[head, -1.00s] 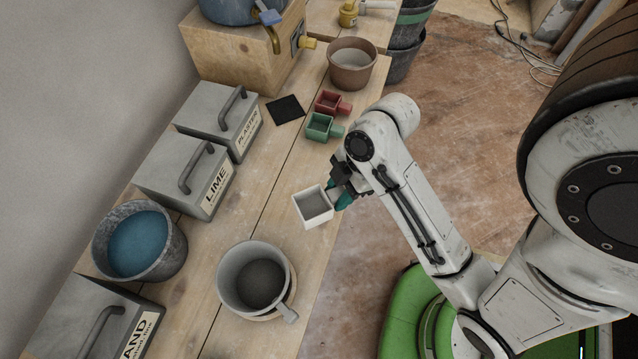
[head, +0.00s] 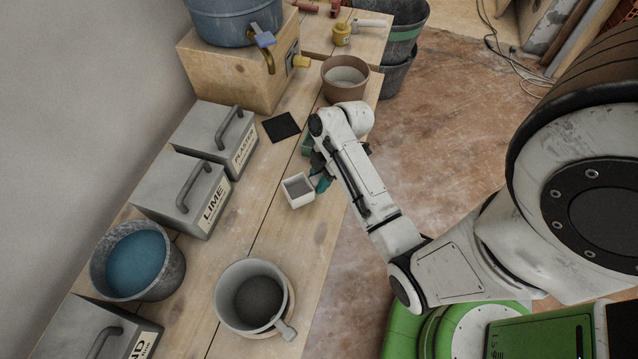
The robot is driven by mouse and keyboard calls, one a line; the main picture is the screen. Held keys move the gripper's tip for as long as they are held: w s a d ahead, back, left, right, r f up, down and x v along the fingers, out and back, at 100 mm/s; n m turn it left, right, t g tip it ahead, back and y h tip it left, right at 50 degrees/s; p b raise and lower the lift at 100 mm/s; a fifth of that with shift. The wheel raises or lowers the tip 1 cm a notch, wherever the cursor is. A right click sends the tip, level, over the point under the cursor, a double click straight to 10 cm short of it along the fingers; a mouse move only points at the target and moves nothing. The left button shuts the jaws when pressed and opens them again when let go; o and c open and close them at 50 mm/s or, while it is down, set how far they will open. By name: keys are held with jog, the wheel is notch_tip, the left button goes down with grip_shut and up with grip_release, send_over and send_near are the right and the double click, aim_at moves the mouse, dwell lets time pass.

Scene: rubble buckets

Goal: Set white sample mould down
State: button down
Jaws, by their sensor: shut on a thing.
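The white sample mould (head: 298,191) is a small square open-topped box with a grey inside. It is at the right part of the wooden bench, left of my wrist. My gripper (head: 319,181) is shut on its right side; the teal fingertips show there and the rest is partly hidden by the arm. I cannot tell whether the mould's base touches the bench top. A green mould (head: 306,146) is mostly hidden behind my arm.
A black square pad (head: 282,127) lies farther back on the bench (head: 225,262). A grey pot (head: 252,296) stands nearer. Lidded lime (head: 180,193) and plaster (head: 216,137) boxes and a bucket of blue liquid (head: 137,262) line the left. A brown pot (head: 345,79) stands behind.

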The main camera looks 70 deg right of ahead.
jog(key=shift+f, duration=1.5)
jog(key=shift+f, duration=0.1)
jog(key=c, duration=0.8)
grip_release()
jog(key=p+v, duration=0.1)
jog(key=v, duration=1.1)
jog(key=shift+s+a+m+g+h, duration=0.45)
jog(key=shift+a+m, duration=1.25)
jog(key=shift+a, duration=1.45)
jog(key=shift+s+a+m+g+h, duration=0.3)
jog(key=shift+s+a+m+h, duration=0.35)
jog(key=shift+a+m, duration=1.75)
jog(key=shift+s+a+m+g+h, duration=0.35)
jog(key=shift+a+m+h, duration=0.5)
jog(key=shift+a, duration=3)
